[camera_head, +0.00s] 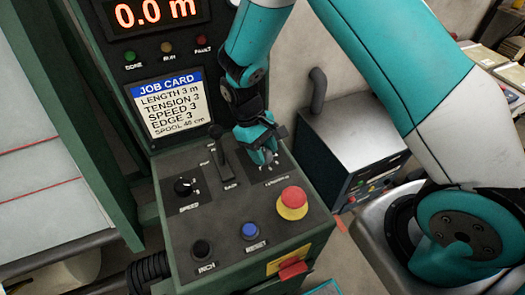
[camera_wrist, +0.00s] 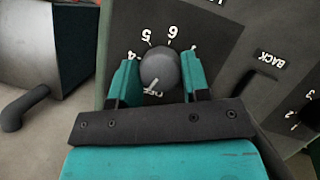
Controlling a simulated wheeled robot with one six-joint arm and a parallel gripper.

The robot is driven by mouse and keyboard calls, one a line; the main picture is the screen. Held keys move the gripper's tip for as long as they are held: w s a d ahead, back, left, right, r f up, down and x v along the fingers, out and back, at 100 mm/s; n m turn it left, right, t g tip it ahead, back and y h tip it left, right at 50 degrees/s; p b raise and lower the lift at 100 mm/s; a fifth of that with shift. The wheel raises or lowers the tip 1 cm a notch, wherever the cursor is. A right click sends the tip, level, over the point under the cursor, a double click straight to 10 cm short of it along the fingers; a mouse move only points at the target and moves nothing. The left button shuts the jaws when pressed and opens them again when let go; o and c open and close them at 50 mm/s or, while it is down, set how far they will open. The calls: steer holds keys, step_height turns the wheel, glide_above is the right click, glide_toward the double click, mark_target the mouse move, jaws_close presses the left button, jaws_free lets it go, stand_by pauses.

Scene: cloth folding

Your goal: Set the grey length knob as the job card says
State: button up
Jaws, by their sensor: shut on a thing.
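The grey length knob (camera_wrist: 160,66) is round and sits between the two teal fingers of my gripper (camera_wrist: 159,72) in the wrist view. The fingers are shut on it from both sides. A white pointer mark on the knob points down toward a label that looks like OFF, partly hidden. Dial numbers 4, 5 and 6 show around its far side. In the head view my gripper (camera_head: 264,153) reaches down onto the panel's right side, mostly covering the knob. The job card (camera_head: 168,104) reads LENGTH 3 m, TENSION 3, SPEED 3, EDGE 3; its spool line is small.
The display (camera_head: 154,12) reads 0.0 m. A black lever (camera_head: 222,153) stands just left of my gripper. On the panel are a black speed knob (camera_head: 183,187), a red emergency button (camera_head: 292,203), a blue reset button (camera_head: 250,231) and a black inch button (camera_head: 203,249).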

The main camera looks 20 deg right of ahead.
mark_target(264, 152)
steer(key=m+y, duration=0.1)
steer(key=m, duration=0.4)
steer(key=shift+w+y, duration=0.1)
steer(key=shift+y, duration=0.3)
stand_by(0.4)
steer(key=o, duration=0.9)
step_height(264, 152, up, 20)
steer(key=b, duration=0.3)
steer(key=shift+b, duration=0.35)
steer(key=shift+d, duration=0.1)
steer(key=s+a+r+n+t+y, duration=0.1)
steer(key=s+a+n+t+y, duration=0.1)
steer(key=s, duration=0.7)
steer(key=s+a+r+n+t+y, duration=0.1)
steer(key=s+a+n+t+y, duration=0.1)
steer(key=s, duration=0.7)
steer(key=a+n, duration=0.1)
steer(key=n, duration=0.1)
steer(key=shift+s+r+n, duration=0.25)
steer(key=shift+n, duration=0.15)
